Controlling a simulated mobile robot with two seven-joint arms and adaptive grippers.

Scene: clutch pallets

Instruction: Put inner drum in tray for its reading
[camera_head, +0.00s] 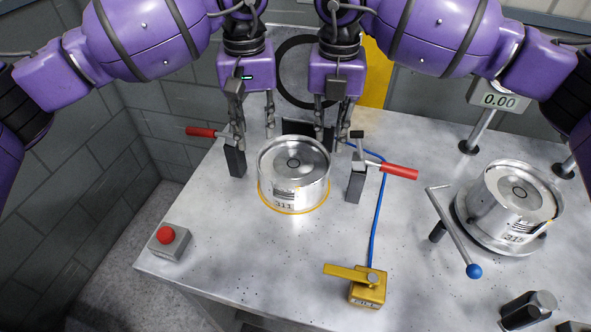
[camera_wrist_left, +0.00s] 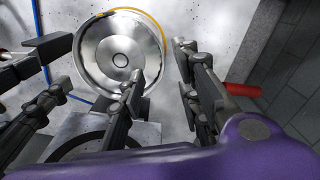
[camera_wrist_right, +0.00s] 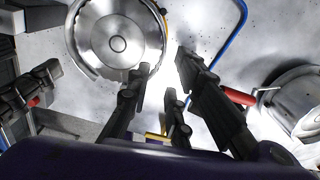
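A silver metal drum (camera_head: 293,165) with a "311" label stands upright inside a yellow ring on the table's middle. It also shows in the left wrist view (camera_wrist_left: 92,58) and the right wrist view (camera_wrist_right: 98,42). A second, similar labelled drum (camera_head: 520,195) sits on a round base at the right; I cannot tell which is the inner drum. My left gripper (camera_head: 254,130) is open and empty, behind and left of the middle drum. My right gripper (camera_head: 332,125) is open and empty, behind and right of it. No tray is clearly visible.
Red-handled clamps (camera_head: 235,158) (camera_head: 358,180) flank the middle drum. A display (camera_head: 499,100) reads 0.00. A blue-knobbed lever (camera_head: 455,235) stands before the right drum. A yellow box (camera_head: 367,291) with a blue cable and a red button (camera_head: 166,235) stand in front. The table's front left is mostly clear.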

